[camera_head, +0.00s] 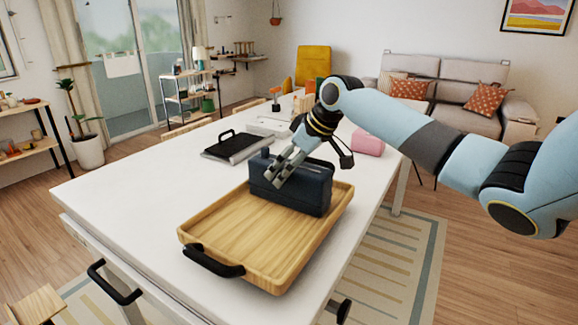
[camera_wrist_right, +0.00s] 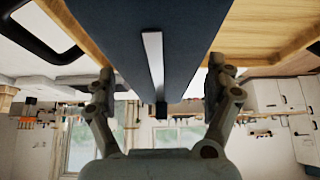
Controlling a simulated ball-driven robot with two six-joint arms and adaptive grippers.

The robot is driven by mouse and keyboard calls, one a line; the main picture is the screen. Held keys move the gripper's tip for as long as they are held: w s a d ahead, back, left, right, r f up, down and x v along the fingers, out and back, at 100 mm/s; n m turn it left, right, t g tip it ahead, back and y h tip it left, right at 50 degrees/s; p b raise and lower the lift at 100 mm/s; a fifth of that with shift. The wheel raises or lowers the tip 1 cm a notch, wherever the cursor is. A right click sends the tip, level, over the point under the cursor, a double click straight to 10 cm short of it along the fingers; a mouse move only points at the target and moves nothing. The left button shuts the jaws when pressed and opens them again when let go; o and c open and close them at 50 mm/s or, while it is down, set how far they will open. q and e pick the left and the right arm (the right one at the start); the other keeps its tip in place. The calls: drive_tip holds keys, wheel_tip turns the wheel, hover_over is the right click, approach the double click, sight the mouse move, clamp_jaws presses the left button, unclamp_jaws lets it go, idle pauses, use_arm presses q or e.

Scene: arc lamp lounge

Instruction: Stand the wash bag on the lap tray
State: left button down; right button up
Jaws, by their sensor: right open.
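The dark navy wash bag (camera_head: 312,197) stands upright on the far part of the wooden lap tray (camera_head: 228,232). The tray has raised edges and a black handle at its near end. My right gripper (camera_head: 283,168) is at the bag's top, its fingers open and reaching down over it. In the right wrist view the open gripper (camera_wrist_right: 162,88) has one finger on each side of the bag (camera_wrist_right: 190,35), whose pale zip strip runs between them. Whether the fingers touch the bag is unclear. The tray's wooden surface (camera_wrist_right: 265,28) also shows there. My left gripper is out of view.
A dark flat case with a handle (camera_head: 237,146) lies on the white table (camera_head: 130,195) behind the tray. A pink item (camera_head: 368,143) lies beyond the bag to the right. Small items sit at the table's far end. The table's left part is clear.

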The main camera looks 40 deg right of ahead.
drive_tip(key=shift+r, duration=0.15)
drive_tip(key=b+v, duration=0.1)
drive_tip(key=v, duration=1.1)
